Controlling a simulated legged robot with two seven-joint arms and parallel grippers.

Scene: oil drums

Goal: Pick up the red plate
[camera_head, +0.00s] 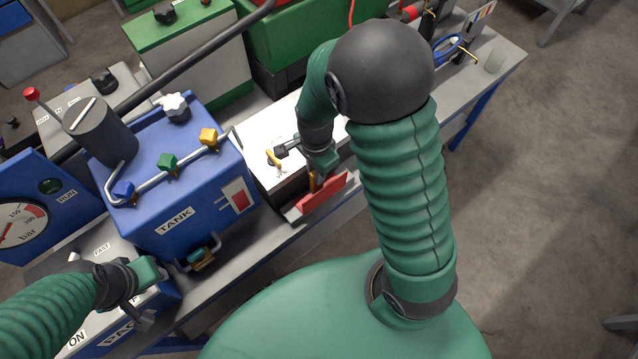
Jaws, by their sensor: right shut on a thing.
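The red plate (330,193) is a flat, bright red piece at the front edge of the workbench, right of the blue tank. My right gripper (314,183) reaches down to it from above and is shut on its upper edge. The plate is tilted, and its lower edge is close to a grey ledge; I cannot tell if they touch. My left gripper (150,293) is at the lower left, in front of the blue tank and away from the plate. Its fingers are too unclear to tell open from shut.
The blue tank (190,190) with coloured valves stands left of the plate. A pressure gauge (18,222) is at the far left. A black tool (287,149) lies on the white surface behind the plate. Green boxes (190,50) stand behind.

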